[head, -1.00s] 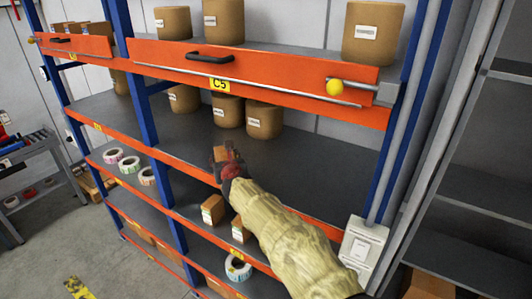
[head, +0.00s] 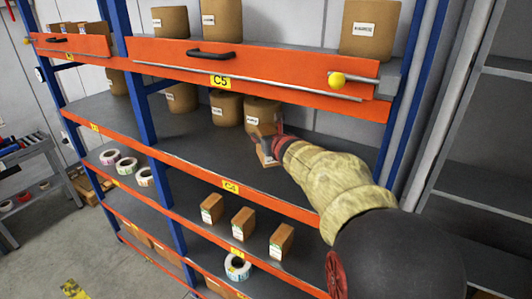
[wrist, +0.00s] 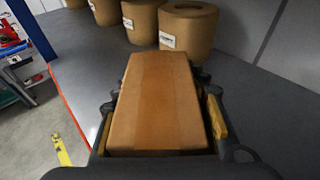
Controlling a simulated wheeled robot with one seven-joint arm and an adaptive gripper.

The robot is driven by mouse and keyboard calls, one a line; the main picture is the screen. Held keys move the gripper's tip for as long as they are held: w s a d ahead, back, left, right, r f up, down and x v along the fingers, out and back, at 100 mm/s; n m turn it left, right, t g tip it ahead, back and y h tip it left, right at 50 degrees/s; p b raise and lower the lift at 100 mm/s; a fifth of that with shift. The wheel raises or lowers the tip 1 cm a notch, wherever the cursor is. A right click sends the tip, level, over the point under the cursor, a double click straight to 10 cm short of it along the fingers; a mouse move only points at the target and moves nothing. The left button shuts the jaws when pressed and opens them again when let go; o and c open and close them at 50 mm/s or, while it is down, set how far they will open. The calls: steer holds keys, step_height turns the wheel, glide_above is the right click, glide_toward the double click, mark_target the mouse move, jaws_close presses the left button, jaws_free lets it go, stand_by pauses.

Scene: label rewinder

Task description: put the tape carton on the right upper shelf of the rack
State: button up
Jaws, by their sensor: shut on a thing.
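The tape carton (wrist: 158,100) is a small brown box held between the fingers of my gripper (wrist: 160,125) in the wrist view. In the head view, the carton (head: 265,153) shows only in part beside my gripper (head: 268,143), inside the grey shelf (head: 320,158) below the C5 beam. My gripper is shut on the carton, close in front of brown cylindrical containers. I cannot tell whether the carton touches the shelf surface.
Brown containers (head: 227,108) stand along the back of this shelf. The orange C5 beam (head: 290,86) with its handle and rod hangs above. Three similar cartons (head: 243,222) and label rolls (head: 126,166) sit on the shelf below. The shelf's right part is clear.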

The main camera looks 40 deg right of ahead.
step_height(320, 180, up, 3)
glide_above(282, 168)
steer(key=shift+h, duration=0.3)
step_height(282, 168, down, 10)
steer(key=b, duration=0.3)
steer(key=shift+d+r, duration=0.1)
steer(key=shift+f, duration=0.2)
steer(key=o, duration=1.5)
steer(key=shift+c, duration=0.2)
